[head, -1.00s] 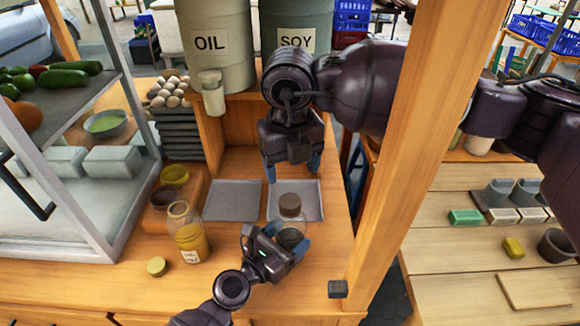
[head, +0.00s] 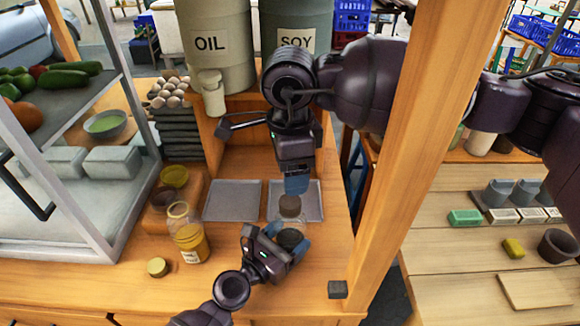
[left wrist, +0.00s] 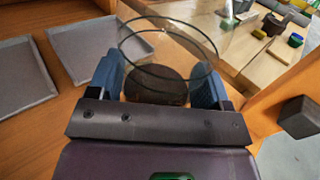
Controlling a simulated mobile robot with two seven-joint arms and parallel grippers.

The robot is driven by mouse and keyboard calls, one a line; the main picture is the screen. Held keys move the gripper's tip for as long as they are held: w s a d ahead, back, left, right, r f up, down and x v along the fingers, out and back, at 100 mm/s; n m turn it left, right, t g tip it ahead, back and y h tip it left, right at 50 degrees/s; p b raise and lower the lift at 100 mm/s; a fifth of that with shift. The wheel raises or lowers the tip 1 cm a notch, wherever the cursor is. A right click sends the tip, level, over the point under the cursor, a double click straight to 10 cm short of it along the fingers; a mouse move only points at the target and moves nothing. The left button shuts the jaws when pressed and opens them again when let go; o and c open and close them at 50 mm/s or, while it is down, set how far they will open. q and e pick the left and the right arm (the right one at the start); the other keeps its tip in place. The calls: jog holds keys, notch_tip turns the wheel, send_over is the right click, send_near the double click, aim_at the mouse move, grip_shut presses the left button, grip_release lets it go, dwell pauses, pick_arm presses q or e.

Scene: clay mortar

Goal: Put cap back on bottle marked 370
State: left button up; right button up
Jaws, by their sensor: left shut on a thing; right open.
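A clear glass jar (head: 291,237) with dark contents stands on the counter, with a brown round piece (head: 290,206) at its top end in the head view. My left gripper (head: 288,243) is shut around the jar. The left wrist view shows the jar's glass rings (left wrist: 168,48) between the blue fingers. My right gripper (head: 297,184) is open, pointing down just above the brown piece; I cannot tell whether they touch. A jar with yellow contents (head: 190,240) stands uncapped at left, its white label unreadable. A yellowish round cap (head: 158,267) lies in front of it.
Two shallow grey trays, left (head: 233,201) and right (head: 312,190), lie behind the jars. A wooden post (head: 398,180) stands to the right. Bowls (head: 174,177) and a glass case (head: 120,215) bound the left. The front counter is mostly clear.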

aim_at(290, 201)
jog(key=n, duration=0.6)
jog(key=shift+f, duration=0.1)
dwell(0.3)
jog(key=shift+f, duration=3.9)
jog(key=c, duration=0.9)
jog(key=m, duration=0.4)
jog(key=shift+c, duration=0.2)
jog(key=m, duration=0.5)
